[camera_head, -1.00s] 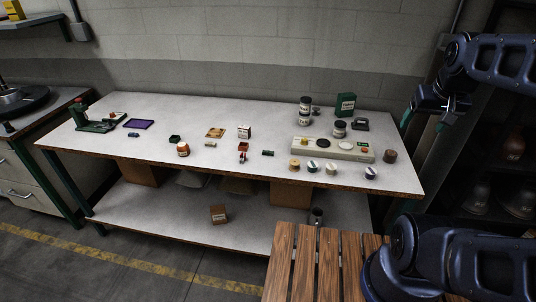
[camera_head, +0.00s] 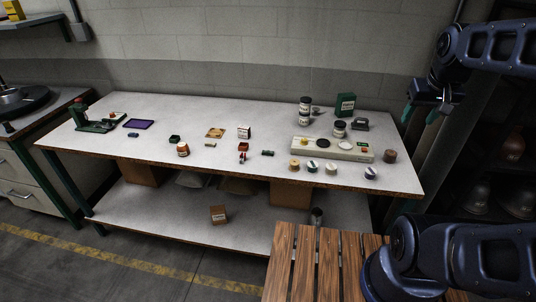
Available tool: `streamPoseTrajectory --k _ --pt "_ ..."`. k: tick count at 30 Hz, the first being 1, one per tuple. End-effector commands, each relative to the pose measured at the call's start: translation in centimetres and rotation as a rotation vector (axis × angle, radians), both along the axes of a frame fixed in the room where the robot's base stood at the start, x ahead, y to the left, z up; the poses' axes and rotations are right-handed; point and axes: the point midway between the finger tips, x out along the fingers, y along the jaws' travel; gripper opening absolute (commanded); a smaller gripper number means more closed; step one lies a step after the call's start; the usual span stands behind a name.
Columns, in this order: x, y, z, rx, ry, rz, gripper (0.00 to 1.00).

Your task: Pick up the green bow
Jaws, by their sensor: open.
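I cannot single out the green bow with certainty. A small dark green piece (camera_head: 267,153) lies at the middle of the white worktable (camera_head: 110,158), and a small dark green open box-like piece (camera_head: 174,139) lies further left; both are too small to tell their shape. My gripper (camera_head: 423,113) is at the upper right, beyond the table's right end, with its two green-tipped fingers apart and nothing between them. It is well away from both green pieces and touches nothing on the table.
A pale control panel (camera_head: 298,149) with round buttons stands at the table's right, with several spools along its front. A green press-like tool (camera_head: 95,124) is at the left. A slatted wooden surface (camera_head: 310,265) is in front.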

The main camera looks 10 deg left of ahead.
Motion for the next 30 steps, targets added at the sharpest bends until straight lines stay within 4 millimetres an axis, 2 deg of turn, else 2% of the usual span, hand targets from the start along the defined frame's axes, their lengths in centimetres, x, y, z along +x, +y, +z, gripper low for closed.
streamPoseTrajectory --k 7,16,23,30 --pt "5.3 2.7 1.1 -0.063 0.081 0.162 0.5" --pt "11.7 7.3 1.1 -0.143 0.169 0.359 0.5" --pt "16.3 11.9 0.0 -0.205 0.235 0.511 0.5" --pt "20.5 17.5 -2.2 -0.27 0.301 0.672 0.5"
